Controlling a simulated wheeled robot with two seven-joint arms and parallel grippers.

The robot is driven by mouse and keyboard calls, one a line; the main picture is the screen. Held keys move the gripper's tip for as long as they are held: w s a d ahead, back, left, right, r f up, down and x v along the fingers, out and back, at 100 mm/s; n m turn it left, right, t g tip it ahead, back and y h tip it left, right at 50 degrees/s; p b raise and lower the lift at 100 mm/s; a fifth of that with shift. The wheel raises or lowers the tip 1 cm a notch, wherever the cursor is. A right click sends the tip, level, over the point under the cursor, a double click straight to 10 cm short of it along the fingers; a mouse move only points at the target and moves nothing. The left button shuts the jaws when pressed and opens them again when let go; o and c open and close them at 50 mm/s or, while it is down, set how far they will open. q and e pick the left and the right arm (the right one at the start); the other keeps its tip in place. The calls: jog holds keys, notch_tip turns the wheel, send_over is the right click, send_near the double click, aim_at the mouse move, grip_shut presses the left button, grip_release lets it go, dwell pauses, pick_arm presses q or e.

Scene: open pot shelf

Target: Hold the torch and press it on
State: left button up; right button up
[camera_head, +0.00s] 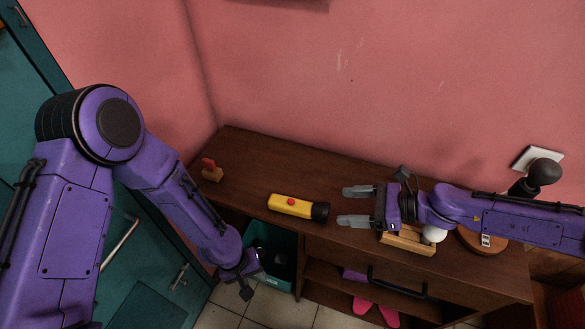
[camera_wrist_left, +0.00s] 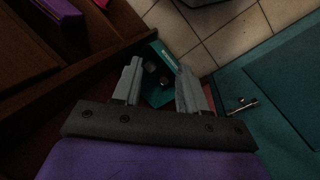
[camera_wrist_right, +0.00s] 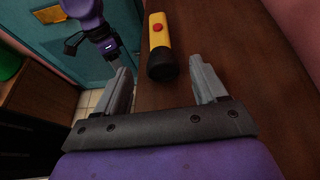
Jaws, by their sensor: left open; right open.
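A yellow torch (camera_head: 292,206) with a black head and a red button lies on its side on the dark wooden cabinet top. Its black head points right, towards my right gripper (camera_head: 354,206). My right gripper is open and empty, its fingers just right of the torch head. In the right wrist view the torch (camera_wrist_right: 159,47) lies beyond and between the open fingers (camera_wrist_right: 160,85), not touching them.
A small wooden item with a red part (camera_head: 210,170) stands at the cabinet's left end. A teal bin (camera_head: 262,262) is below. The middle back of the cabinet top is clear.

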aim_at(305, 206)
jog(key=shift+s, duration=0.1)
jog(key=shift+a, duration=0.1)
jog(key=x, duration=1)
jog(key=shift+a, duration=0.25)
pick_arm(q)
jog(key=w+d+r+m+y, duration=0.1)
jog(key=w+d+r+m, duration=0.1)
jog(key=r, duration=0.7)
jog(key=w+d+r+m+y, duration=0.1)
jog(key=w+d+r+m, duration=0.1)
jog(key=w+d+r, duration=0.2)
jog(key=w+d+r+m, duration=0.1)
jog(key=w+d+r, duration=0.2)
jog(key=w+r, duration=0.5)
notch_tip(305, 206, up, 7)
jog(key=shift+d+f+m+y, duration=0.1)
jog(key=shift+d+m+y, duration=0.3)
jog(key=shift+c, duration=0.3)
pick_arm(e)
jog(key=c, duration=1.2)
pick_arm(q)
grip_shut()
